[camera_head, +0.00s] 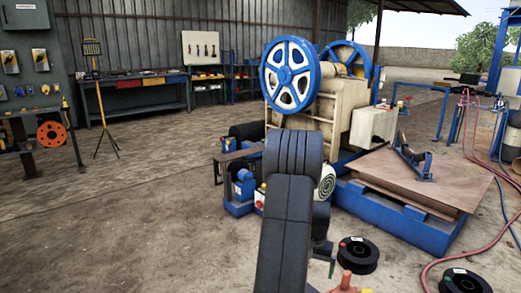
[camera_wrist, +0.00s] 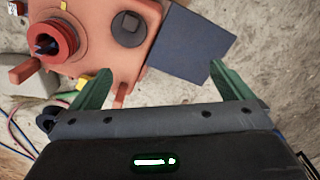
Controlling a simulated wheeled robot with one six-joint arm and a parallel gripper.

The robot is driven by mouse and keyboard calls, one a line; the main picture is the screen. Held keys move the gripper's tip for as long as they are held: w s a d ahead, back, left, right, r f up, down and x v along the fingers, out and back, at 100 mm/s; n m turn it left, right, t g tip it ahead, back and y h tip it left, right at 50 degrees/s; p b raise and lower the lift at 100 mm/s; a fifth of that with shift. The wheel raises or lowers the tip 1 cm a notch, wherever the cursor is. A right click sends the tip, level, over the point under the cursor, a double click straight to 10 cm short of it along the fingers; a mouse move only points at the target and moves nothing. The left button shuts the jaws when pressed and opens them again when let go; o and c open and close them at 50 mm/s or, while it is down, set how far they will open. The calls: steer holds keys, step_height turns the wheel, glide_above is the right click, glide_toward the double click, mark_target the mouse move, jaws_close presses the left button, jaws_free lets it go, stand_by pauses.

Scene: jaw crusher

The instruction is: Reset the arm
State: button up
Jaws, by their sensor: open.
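My gripper (camera_wrist: 160,68) shows in the wrist view with its two green fingers spread wide apart and nothing between them. It hangs above a red-orange machine part (camera_wrist: 100,65) with a round red collar and a dark square cap. In the head view, my dark arm rises from the bottom centre and hides part of the jaw crusher (camera_head: 335,112). Only a small green bit of my gripper shows there, low beside the arm, near a red-orange piece (camera_head: 346,284) at the bottom edge.
A dark blue-grey block (camera_wrist: 190,50) adjoins the red-orange part. Black reels (camera_head: 358,256) lie on the ground right of my arm, with a red hose (camera_head: 430,268) beside them. A workbench (camera_head: 135,95) and yellow work light (camera_head: 92,48) stand back left. The left-centre floor is clear.

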steer(key=a+r+n, duration=0.3)
steer(key=a+r, duration=0.1)
steer(key=a, duration=1.1)
steer(key=shift+n, duration=0.4)
steer(key=shift+r, duration=0.15)
